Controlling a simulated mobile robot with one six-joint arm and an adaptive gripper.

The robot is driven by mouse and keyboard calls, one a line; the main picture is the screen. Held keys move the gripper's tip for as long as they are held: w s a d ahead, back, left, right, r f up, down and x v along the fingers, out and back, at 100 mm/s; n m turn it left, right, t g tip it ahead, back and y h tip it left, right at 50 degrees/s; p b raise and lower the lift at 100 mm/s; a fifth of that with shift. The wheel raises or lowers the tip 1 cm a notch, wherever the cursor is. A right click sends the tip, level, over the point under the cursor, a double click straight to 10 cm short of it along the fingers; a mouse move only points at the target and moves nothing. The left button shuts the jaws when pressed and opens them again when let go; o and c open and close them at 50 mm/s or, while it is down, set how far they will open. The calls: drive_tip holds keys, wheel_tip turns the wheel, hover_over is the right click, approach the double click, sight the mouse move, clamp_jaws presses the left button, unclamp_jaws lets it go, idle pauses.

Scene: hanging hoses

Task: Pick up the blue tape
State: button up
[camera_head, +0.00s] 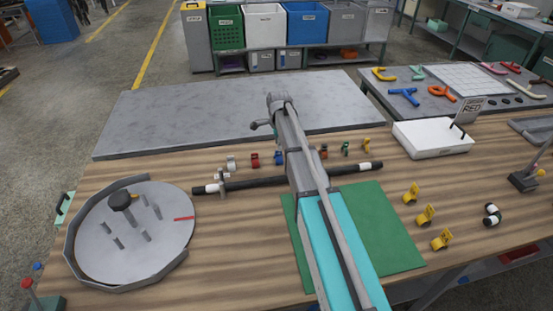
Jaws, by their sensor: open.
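A small blue item (278,158), which matches the blue tape, stands on the wooden table just left of my arm. It is too small to make out its exact shape. A red item (255,160) and a white item (231,162) stand to its left in the same row. My arm reaches from the bottom edge over the table, and its far end is above the grey slab, beyond the blue item. I cannot make out gripper fingers there. My arm hides part of the row.
A black hose (260,182) with white bands lies in front of the row. A green mat (375,230) lies under my arm. A round grey turntable (165,245) with pegs is at left. Yellow clips (425,215) and a white box (432,142) are at right. The grey slab (180,118) is mostly bare.

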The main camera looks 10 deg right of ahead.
sight(278, 156)
drive_tip(key=shift+f+b, duration=1.6)
drive_tip(key=shift+f, duration=0.3)
clamp_jaws()
